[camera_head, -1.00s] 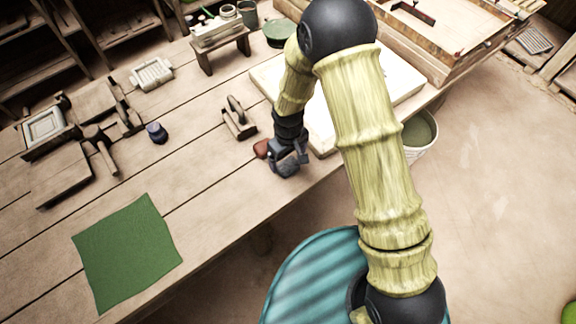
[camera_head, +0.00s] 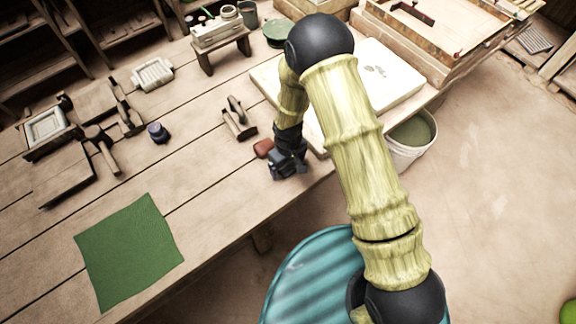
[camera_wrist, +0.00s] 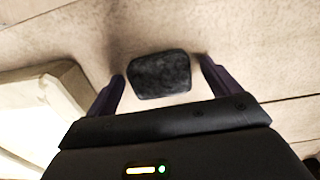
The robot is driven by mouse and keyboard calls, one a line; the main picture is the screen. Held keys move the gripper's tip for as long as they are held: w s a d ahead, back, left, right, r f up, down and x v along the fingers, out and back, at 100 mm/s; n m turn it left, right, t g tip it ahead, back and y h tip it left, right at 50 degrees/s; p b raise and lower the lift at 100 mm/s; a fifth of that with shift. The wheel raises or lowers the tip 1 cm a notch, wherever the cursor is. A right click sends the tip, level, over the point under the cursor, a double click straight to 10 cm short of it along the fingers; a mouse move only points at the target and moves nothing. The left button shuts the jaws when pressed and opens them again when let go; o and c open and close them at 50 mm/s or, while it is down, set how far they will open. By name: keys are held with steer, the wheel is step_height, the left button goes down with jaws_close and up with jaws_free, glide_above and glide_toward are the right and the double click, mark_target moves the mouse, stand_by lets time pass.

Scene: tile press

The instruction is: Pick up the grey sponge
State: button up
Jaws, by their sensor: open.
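The grey sponge (camera_wrist: 159,75) is a dark, rounded block lying on the wooden table in the wrist view. It sits between the two open fingers of my gripper (camera_wrist: 162,70), with a gap on each side and nothing held. In the head view my gripper (camera_head: 288,164) is low over the table near its front edge, pointing down. I cannot clearly tell the sponge apart from the dark gripper there.
A small reddish item (camera_head: 263,148) is close beside my gripper. A wooden-handled float (camera_head: 239,122) lies to the left, and a pale slab (camera_head: 395,80) lies behind and right. A green cloth (camera_head: 128,250) covers the near left. A bucket (camera_head: 408,150) stands off the table edge.

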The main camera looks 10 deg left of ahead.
steer(key=c, duration=1.1)
steer(key=shift+o, duration=0.2)
step_height(320, 180, up, 10)
steer(key=shift+b, duration=0.4)
